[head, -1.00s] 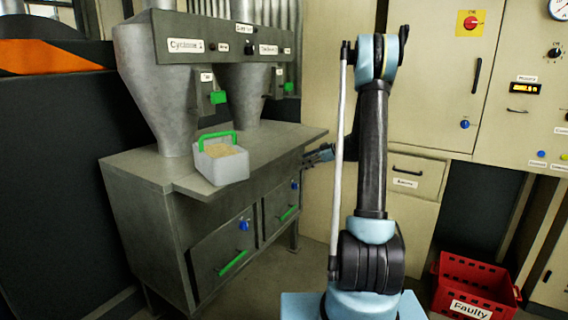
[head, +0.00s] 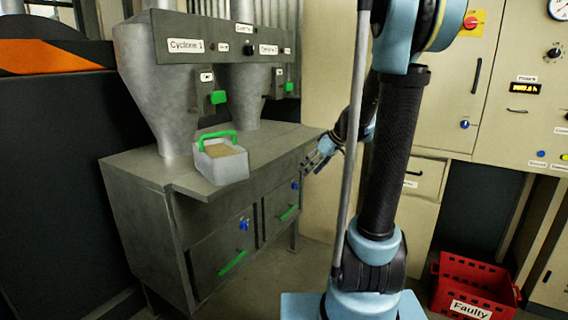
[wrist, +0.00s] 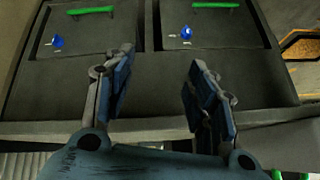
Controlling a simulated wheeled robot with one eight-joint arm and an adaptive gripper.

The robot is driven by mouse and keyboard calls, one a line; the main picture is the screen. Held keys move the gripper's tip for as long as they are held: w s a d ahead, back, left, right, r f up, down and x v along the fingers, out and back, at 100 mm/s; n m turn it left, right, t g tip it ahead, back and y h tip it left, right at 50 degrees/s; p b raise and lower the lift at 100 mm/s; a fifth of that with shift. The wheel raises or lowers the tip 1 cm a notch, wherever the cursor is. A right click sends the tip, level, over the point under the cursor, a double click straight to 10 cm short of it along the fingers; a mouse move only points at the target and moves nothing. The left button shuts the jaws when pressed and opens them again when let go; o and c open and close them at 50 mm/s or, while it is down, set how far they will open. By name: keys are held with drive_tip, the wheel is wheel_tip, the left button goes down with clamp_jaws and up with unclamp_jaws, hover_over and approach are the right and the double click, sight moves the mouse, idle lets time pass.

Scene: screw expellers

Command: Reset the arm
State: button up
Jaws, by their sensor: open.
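My gripper (head: 318,157) is in front of the right end of the grey cyclone cabinet (head: 140,215) in the head view, its fingers spread and empty. In the wrist view my gripper (wrist: 160,95) also shows open, with nothing between the fingers. Behind the fingers are two cabinet doors with green handles (wrist: 92,10) and blue knobs (wrist: 186,33). My arm rises in the right middle of the head view and hides part of the wall cabinets.
A pale container with a green handle (head: 222,163), holding tan material, stands on the cabinet top's front edge. Two cyclone funnels (head: 155,95) rise behind it. A red crate labelled Faulty (head: 475,285) stands on the floor at right. Some floor shows between cabinet and arm.

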drive_tip(key=s+d+f+m+h, duration=0.2)
drive_tip(key=s+d+f+m, duration=0.1)
drive_tip(key=s, duration=0.6)
drive_tip(key=s+d+f+m+h, duration=0.2)
drive_tip(key=s+f, duration=0.1)
drive_tip(key=s, duration=0.7)
drive_tip(key=s+d+f+m+g+h, duration=0.1)
drive_tip(key=s+d+f+m+h, duration=0.1)
drive_tip(key=s, duration=0.8)
drive_tip(key=shift+d+f+m, duration=0.7)
drive_tip(key=shift+d+m, duration=0.1)
drive_tip(key=shift+w+f, duration=0.2)
drive_tip(key=shift+w, duration=0.25)
